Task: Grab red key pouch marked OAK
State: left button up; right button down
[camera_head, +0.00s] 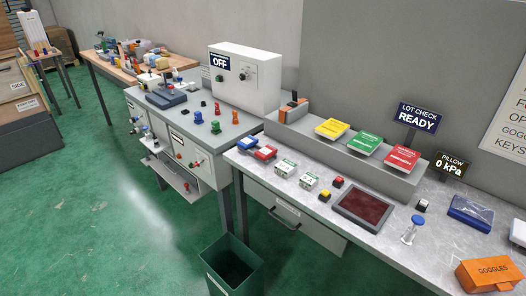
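A small red pouch-like item (265,153) lies on the near workbench, at its left end. A similar blue item (247,143) lies just left of it. Any marking on the red item is too small to read, so I cannot tell whether it says OAK. A larger red labelled card or pouch (402,158) leans on the grey ledge (350,155) at the back of the bench, right of a green one (365,143) and a yellow one (332,128). Its lettering is also unreadable. Neither of my grippers is in view.
Two white boxes (285,168), small buttons (338,181), a dark red pad (364,205), a blue-topped stamp (413,229) and an orange GOGGLES case (490,272) stand on the bench. A green bin (233,262) stands on the floor before it.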

aim_at(265, 153)
jog(key=i+j+z, duration=0.1)
jog(key=i+z, duration=0.25)
jog(key=i+j+z, duration=0.2)
jog(key=i+z, duration=0.15)
jog(key=i, duration=0.05)
